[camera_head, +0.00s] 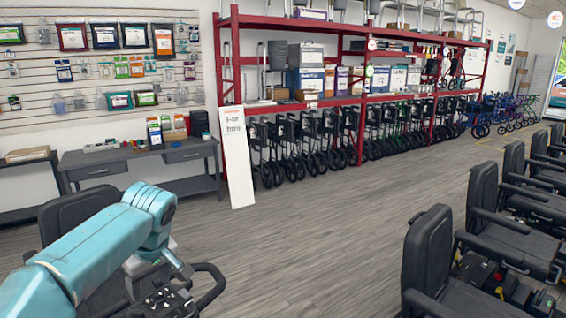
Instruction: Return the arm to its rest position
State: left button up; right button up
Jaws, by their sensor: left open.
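My left arm comes in from the lower left as a thick teal link, bends at a rounded joint and points down. My left gripper (183,271) is small at its lower end, open, just above or beside the tiller (172,300) of a black scooter. I cannot tell whether it touches the tiller. Nothing shows held in it. The arm hides part of the scooter, whose black seat (66,219) shows behind it. My right gripper is not in view.
Black scooters (428,262) stand in a row at the right. A grey desk (130,160) and a leaning white sign (236,158) are at the back left. Red shelving (365,95) holds boxes above several folded walkers (330,140). The grey wooden floor (310,235) between is clear.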

pick_arm(q)
jog(key=s+d+f+m+h, duration=0.2)
jog(key=s+d+f, duration=0.15)
jog(key=f, duration=0.65)
jog(key=s+d+f+m+g+h, duration=0.1)
jog(key=s+d+f+m+h, duration=0.2)
jog(key=f, duration=0.7)
jog(key=s+d+f+m, duration=0.15)
jog(key=d+f, duration=0.35)
jog(key=f, duration=0.5)
jog(key=s+d+f+m+h, duration=0.1)
jog(key=s+d+f, duration=0.1)
jog(key=s+f, duration=0.5)
jog(key=s+d+f+m+h, duration=0.1)
jog(key=s+d+f, duration=0.15)
jog(key=s, duration=0.95)
notch_tip(320, 180, down, 9)
jog(key=s+b, duration=0.1)
jog(key=b, duration=0.7)
jog(key=shift+a+g, duration=0.3)
jog(key=shift+a, duration=0.15)
